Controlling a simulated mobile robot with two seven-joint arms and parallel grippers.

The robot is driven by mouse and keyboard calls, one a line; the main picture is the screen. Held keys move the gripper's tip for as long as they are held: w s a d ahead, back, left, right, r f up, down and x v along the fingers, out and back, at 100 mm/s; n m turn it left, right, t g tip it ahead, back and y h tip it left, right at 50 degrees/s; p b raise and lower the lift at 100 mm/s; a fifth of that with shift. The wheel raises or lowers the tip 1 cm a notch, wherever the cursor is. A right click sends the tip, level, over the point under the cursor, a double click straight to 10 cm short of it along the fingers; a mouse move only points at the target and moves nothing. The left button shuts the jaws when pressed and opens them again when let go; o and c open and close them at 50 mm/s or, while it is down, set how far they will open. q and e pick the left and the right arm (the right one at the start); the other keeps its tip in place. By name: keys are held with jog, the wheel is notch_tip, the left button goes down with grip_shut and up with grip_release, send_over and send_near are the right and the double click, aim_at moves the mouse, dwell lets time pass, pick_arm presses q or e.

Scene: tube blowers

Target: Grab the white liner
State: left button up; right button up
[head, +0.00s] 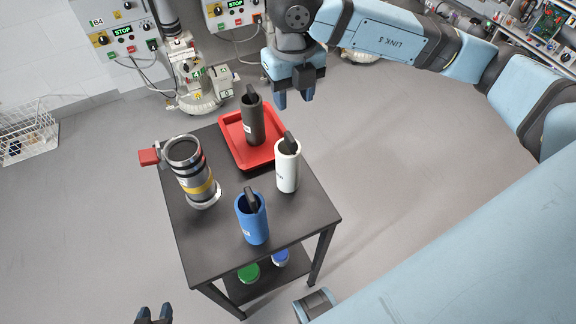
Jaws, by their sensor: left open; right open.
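The white liner (288,168) stands upright on the dark table, at its right side, with a dark piece sticking out of its top. My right gripper (294,98) is open and empty, above and beyond the white liner in the picture and apart from it. My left gripper (154,315) is open at the bottom edge of the picture, left of the table's front; only its fingertips show.
The dark table (215,250) also holds a blue liner (252,222), a red tray (240,158) with a dark grey liner (252,122), and a metal cylinder (190,170) with a red handle. Machines with control panels (125,35) stand behind. Floor to the right is clear.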

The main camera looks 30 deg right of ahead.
aim_at(290, 136)
notch_tip(290, 136, down, 8)
jog(key=shift+r, duration=0.15)
jog(key=shift+w+a+f+p, duration=0.15)
jog(key=shift+f+p, duration=0.15)
jog(key=shift+f, duration=1)
jog(key=shift+w+f+p, duration=0.15)
jog(key=shift+f+p, duration=0.15)
jog(key=shift+f, duration=1)
grip_shut()
